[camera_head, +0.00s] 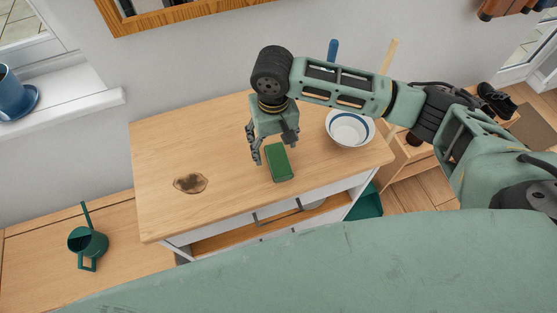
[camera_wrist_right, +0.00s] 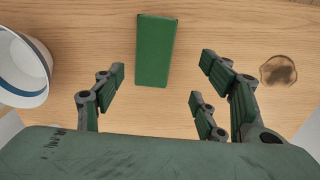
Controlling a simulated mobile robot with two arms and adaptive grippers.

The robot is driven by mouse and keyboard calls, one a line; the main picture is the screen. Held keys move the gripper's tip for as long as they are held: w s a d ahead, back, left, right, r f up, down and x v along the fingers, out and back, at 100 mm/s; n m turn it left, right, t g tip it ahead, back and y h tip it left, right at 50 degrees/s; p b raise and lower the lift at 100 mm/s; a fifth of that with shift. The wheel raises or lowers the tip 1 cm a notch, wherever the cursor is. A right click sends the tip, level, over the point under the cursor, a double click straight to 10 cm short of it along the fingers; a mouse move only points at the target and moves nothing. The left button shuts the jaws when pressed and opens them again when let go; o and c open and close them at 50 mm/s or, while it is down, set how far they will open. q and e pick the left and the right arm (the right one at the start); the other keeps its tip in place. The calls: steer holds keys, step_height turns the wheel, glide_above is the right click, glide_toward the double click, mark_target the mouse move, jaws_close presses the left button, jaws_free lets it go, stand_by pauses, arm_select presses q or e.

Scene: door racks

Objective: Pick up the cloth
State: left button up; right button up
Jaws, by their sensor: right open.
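A green, folded, block-shaped cloth (camera_head: 279,162) lies on the wooden top of a cabinet (camera_head: 160,150). In the right wrist view the cloth (camera_wrist_right: 156,50) is a green rectangle just beyond the fingertips, roughly in line with the gap between them. My right gripper (camera_head: 272,150) points down above the cabinet top, close beside the cloth. Its fingers are apart and hold nothing; they also show spread in the right wrist view (camera_wrist_right: 160,85). My left gripper is not in view.
A white bowl with a blue band (camera_head: 350,128) stands right of the cloth. A brown stain (camera_head: 190,183) marks the top at left.

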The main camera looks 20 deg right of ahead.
mark_target(278, 159)
steer(key=f, duration=0.2)
steer(key=f+p, duration=0.1)
steer(key=f, duration=0.1)
steer(key=d+f+p, duration=0.1)
steer(key=f, duration=0.1)
steer(key=shift+s+f, duration=0.35)
steer(key=shift+f, duration=0.45)
steer(key=shift+w, duration=0.1)
steer(key=shift+c, duration=0.2)
steer(key=c, duration=1.2)
steer(key=shift+r, duration=0.15)
